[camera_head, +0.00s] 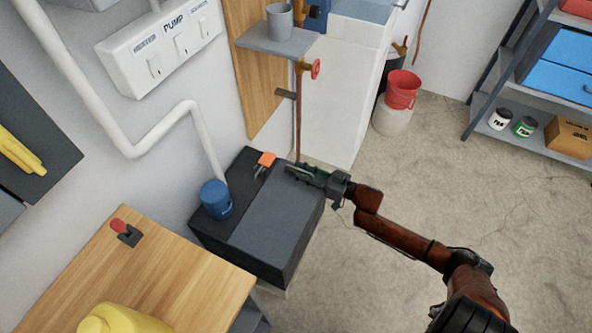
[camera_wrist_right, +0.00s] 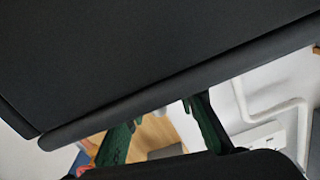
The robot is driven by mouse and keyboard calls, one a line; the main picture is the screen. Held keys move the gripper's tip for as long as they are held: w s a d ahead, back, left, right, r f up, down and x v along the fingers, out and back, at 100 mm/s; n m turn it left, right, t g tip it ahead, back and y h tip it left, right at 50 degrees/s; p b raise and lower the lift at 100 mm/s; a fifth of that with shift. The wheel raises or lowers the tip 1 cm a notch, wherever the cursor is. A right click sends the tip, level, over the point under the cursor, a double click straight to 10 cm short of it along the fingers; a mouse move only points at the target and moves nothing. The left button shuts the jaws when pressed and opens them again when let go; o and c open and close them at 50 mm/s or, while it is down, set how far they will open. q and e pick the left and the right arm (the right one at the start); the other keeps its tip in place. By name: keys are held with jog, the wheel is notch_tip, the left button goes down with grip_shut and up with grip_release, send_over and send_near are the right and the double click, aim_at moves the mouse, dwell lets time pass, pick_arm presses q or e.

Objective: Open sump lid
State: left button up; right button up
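The sump is a black box (camera_head: 215,235) on the floor, with a flat dark grey lid (camera_head: 272,220) on top. The lid looks closed. My right gripper (camera_head: 301,171) is at the lid's far edge, its fingers pointing left over the box. In the right wrist view, its two green-padded fingers (camera_wrist_right: 163,122) are apart. A large dark panel with a rounded edge (camera_wrist_right: 180,88) fills the upper part of that view and hides the fingertips. I cannot tell whether the fingers touch the lid. My left gripper is in neither view.
A blue cylinder (camera_head: 215,199) under a white pipe and an orange-handled item (camera_head: 266,160) sit on the box beside the lid. A wooden-topped table (camera_head: 165,275) stands at the front left. A white block (camera_head: 340,100) is behind. The floor (camera_head: 480,190) to the right is free.

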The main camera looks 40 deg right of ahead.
jog(key=shift+w, duration=0.2)
jog(key=shift+c, duration=0.6)
grip_shut()
